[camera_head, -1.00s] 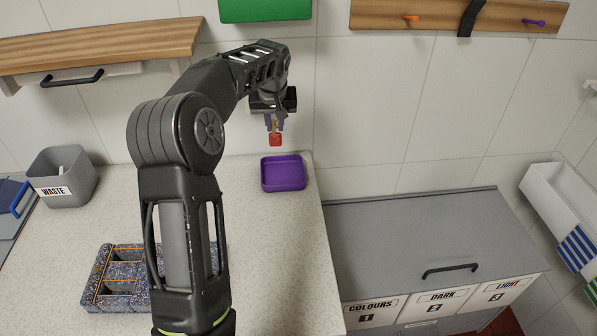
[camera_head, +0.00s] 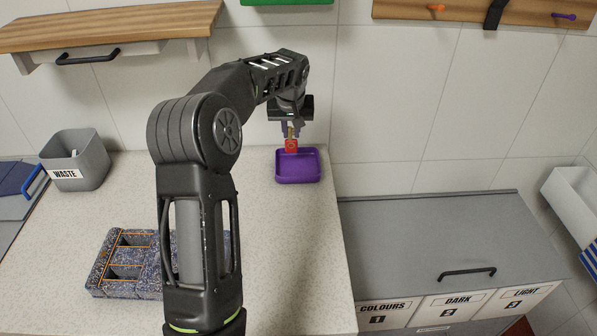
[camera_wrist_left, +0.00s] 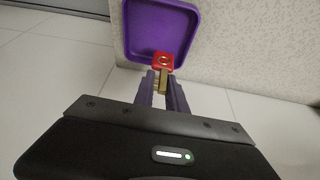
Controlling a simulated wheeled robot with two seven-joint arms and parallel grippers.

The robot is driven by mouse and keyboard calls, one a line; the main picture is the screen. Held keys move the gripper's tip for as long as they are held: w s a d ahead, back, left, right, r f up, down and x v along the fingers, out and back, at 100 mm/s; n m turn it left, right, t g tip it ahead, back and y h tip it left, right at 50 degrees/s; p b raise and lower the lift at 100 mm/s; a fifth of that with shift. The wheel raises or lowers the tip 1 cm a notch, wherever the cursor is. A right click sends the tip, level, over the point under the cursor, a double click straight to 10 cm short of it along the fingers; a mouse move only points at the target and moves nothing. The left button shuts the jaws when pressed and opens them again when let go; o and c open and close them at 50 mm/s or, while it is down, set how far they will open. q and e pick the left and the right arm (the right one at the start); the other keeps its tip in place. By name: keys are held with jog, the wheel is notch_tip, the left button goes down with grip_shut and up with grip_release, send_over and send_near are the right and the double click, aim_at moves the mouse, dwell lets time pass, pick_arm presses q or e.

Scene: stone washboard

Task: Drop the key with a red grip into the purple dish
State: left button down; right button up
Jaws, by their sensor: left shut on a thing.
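My left gripper (camera_head: 291,132) is shut on the key with a red grip (camera_head: 291,146), which hangs with its red end down. In the head view the key is at the back edge of the purple dish (camera_head: 298,179), which stands on the pale counter. In the left wrist view the key's red grip (camera_wrist_left: 163,62) overlaps the near rim of the purple dish (camera_wrist_left: 190,50), and its brass shaft is between the fingers (camera_wrist_left: 161,88). I cannot tell the exact height of the key above the dish. The dish looks empty. My right gripper is not in view.
A grey waste bin (camera_head: 76,160) stands at the back left of the counter. A speckled stone block with compartments (camera_head: 125,285) lies at the front, partly behind my arm. A grey lidded sorter (camera_head: 440,235) is to the right. The counter around the dish is clear.

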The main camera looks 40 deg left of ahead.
pick_arm(q)
jog(key=shift+f, duration=0.2)
jog(key=c, duration=1.3)
grip_release()
jog(key=shift+b+v, duration=0.8)
jog(key=shift+v, duration=3.1)
jog(key=shift+f, duration=0.1)
